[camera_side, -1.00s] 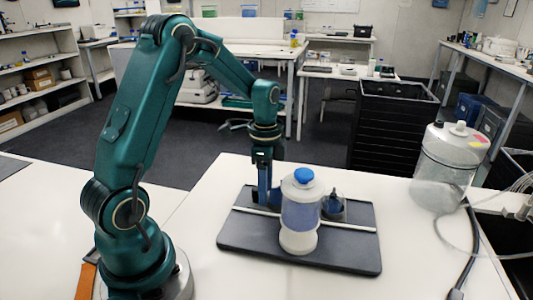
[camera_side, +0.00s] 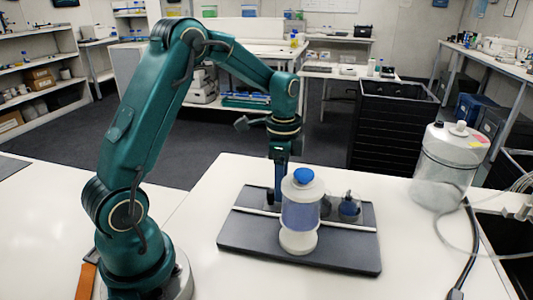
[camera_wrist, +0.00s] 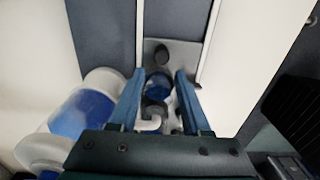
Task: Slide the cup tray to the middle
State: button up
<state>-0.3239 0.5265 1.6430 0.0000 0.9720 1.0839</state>
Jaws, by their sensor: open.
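The cup tray (camera_wrist: 190,58) is a grey plate between two white rails in the wrist view, with a dark knob (camera_wrist: 161,52) on it. A blue cup (camera_wrist: 157,88) stands on it, between or just below the fingers of my gripper (camera_wrist: 159,76). My gripper (camera_side: 279,196) is open and low over the board, partly hidden behind the bottle. Whether its fingers touch the tray or cup I cannot tell.
A dark board (camera_side: 345,255) with the white rails lies on the white table. A blue-capped bottle (camera_side: 301,215) stands at the board's front, close left of my gripper in the wrist view (camera_wrist: 82,115). A large clear carboy (camera_side: 443,170) and tubing stand at right.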

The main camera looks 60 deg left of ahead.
jog(key=shift+r, duration=1.45)
